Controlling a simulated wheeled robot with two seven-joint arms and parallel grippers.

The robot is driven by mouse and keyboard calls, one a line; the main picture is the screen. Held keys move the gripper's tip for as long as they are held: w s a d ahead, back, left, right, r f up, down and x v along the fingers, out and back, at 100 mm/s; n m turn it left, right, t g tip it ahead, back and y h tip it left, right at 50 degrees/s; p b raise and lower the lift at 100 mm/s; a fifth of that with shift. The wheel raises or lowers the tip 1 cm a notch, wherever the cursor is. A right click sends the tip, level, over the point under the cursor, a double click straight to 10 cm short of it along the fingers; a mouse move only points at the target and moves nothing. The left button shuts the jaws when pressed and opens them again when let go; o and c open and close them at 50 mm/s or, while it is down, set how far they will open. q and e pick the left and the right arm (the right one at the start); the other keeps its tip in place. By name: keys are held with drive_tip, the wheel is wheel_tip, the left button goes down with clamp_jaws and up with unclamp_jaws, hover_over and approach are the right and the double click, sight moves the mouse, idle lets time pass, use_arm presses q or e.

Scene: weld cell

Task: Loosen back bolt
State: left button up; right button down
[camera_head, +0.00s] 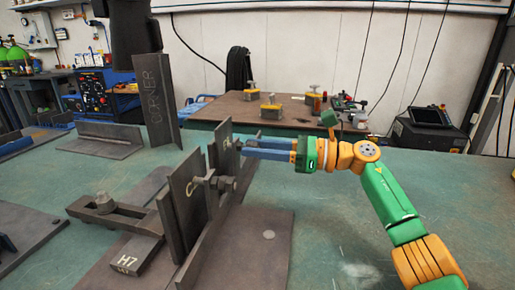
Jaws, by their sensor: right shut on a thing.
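My right gripper (246,148) reaches in from the right with blue fingers. Its fingertips are shut at the back bolt (228,143), on the far part of the upright dark steel plates (222,165). The fingers partly hide this bolt. A second, nearer bolt (224,184) with a large head sticks out from the front part of the plates, clear of the gripper. My left gripper is not in view.
A clamp (105,204) and a block marked H7 (138,255) sit left of the plates. A tall plate marked CORNER (157,100) stands behind them. The green table (340,215) is bare to the right. A brown table (235,108) stands at the back.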

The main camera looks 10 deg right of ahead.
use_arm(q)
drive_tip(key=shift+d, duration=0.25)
use_arm(e)
drive_tip(key=shift+f, duration=0.2)
drive_tip(key=c, duration=0.6)
unclamp_jaws()
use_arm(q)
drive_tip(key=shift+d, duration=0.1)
use_arm(e)
drive_tip(key=shift+r, duration=0.1)
